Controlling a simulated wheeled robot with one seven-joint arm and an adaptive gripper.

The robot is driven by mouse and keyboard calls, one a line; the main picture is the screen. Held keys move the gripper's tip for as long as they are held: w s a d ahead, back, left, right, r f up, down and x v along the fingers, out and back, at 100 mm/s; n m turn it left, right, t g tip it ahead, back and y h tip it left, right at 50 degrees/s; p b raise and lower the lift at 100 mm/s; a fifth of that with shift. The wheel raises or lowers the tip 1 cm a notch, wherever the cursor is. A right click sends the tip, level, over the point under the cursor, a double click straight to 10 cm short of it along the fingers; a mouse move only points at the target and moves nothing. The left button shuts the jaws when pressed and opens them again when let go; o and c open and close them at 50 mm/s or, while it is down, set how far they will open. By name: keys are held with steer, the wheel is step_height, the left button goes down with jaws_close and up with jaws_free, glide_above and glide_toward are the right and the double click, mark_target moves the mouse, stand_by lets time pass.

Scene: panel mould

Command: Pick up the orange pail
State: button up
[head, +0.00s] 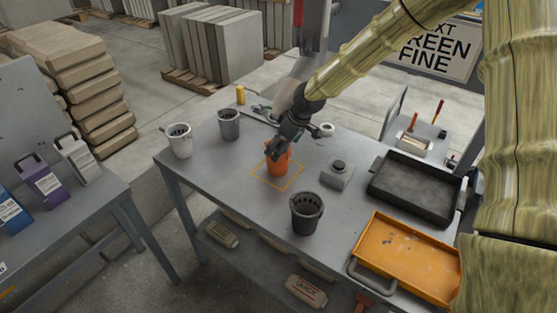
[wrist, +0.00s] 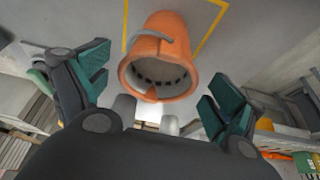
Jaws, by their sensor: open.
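The orange pail (head: 279,163) stands upright on the grey table (head: 236,170), inside a yellow outlined square, in the head view. In the wrist view the orange pail (wrist: 160,58) shows its open rim, a dark ring of holes inside and a grey handle. My gripper (head: 279,148) is above and partly in front of the pail in the head view. In the wrist view my gripper (wrist: 152,92) has its two green-padded fingers spread wide, with the pail between and beyond them. I see no contact with the pail. The pail's far side is hidden.
A white pail (head: 180,143), a grey pail (head: 229,125) and a dark pail (head: 306,214) stand around it. A grey box with a button (head: 338,173) is close on the right. A black tray (head: 408,190) and an orange tray (head: 405,262) lie farther right.

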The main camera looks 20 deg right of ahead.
steer(key=shift+p+x, duration=0.7)
steer(key=shift+x, duration=1.85)
steer(key=shift+c, duration=0.2)
steer(key=c, duration=1.4)
steer(key=shift+o, duration=0.2)
steer(key=shift+r, duration=0.1)
